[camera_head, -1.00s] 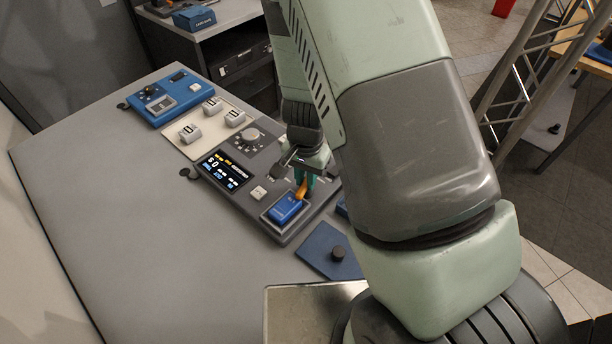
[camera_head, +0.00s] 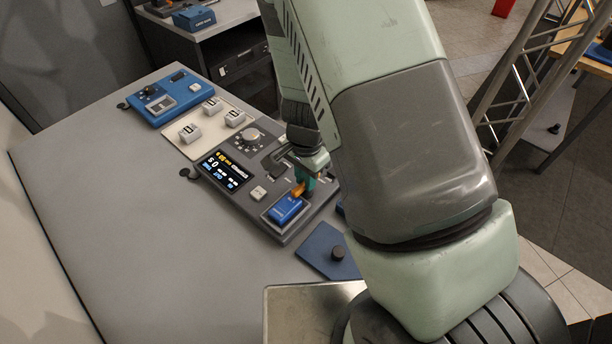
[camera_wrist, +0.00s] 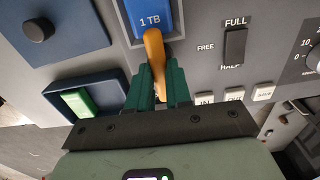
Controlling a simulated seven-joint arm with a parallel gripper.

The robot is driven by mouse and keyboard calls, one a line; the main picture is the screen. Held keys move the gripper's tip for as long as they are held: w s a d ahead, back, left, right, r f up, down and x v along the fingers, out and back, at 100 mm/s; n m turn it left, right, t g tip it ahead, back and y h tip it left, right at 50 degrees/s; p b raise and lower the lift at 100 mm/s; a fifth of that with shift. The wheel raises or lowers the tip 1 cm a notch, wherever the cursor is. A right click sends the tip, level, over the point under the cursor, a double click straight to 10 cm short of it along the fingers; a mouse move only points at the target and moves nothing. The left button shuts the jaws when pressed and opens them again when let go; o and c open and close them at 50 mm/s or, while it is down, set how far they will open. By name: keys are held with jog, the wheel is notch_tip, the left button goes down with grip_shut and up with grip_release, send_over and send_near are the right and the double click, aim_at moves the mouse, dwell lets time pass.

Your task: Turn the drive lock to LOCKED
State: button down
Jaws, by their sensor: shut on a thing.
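The drive lock is an orange lever (camera_head: 298,190) at the upper right edge of a blue drive block (camera_head: 285,209). In the wrist view the lever (camera_wrist: 154,47) runs from the end of the blue block (camera_wrist: 149,17), printed "1 TB", down between my fingers. My gripper (camera_wrist: 159,85) is shut on the lever with its teal fingers on both sides. My gripper also shows in the head view (camera_head: 304,182), close above the panel. The lever's lower end is partly hidden by the fingers, and I cannot read any lock marking.
The grey panel holds a lit screen (camera_head: 224,171), a knob (camera_head: 250,137) and a FULL/HALF slider (camera_wrist: 235,46). Small buttons (camera_wrist: 234,95) lie right of my fingers. A tray with a green block (camera_wrist: 79,102) is left. The table's left side is clear.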

jog(key=c, duration=1)
grip_release()
jog(key=shift+c, duration=0.2)
notch_tip(320, 180, up, 11)
jog(key=s+d+r+n+t, duration=0.2)
jog(key=s+r+n, duration=0.1)
jog(key=s+r, duration=0.3)
jog(key=s+d+r+n+t, duration=0.1)
jog(key=s+d+r+n, duration=0.2)
jog(key=r, duration=0.8)
jog(key=s+d+r+n+t, duration=0.2)
jog(key=s+d+r+n, duration=0.1)
jog(key=s+r, duration=0.5)
jog(key=shift+s+r+n+t, duration=0.3)
jog(key=shift+s+r, duration=0.05)
jog(key=shift+r, duration=0.3)
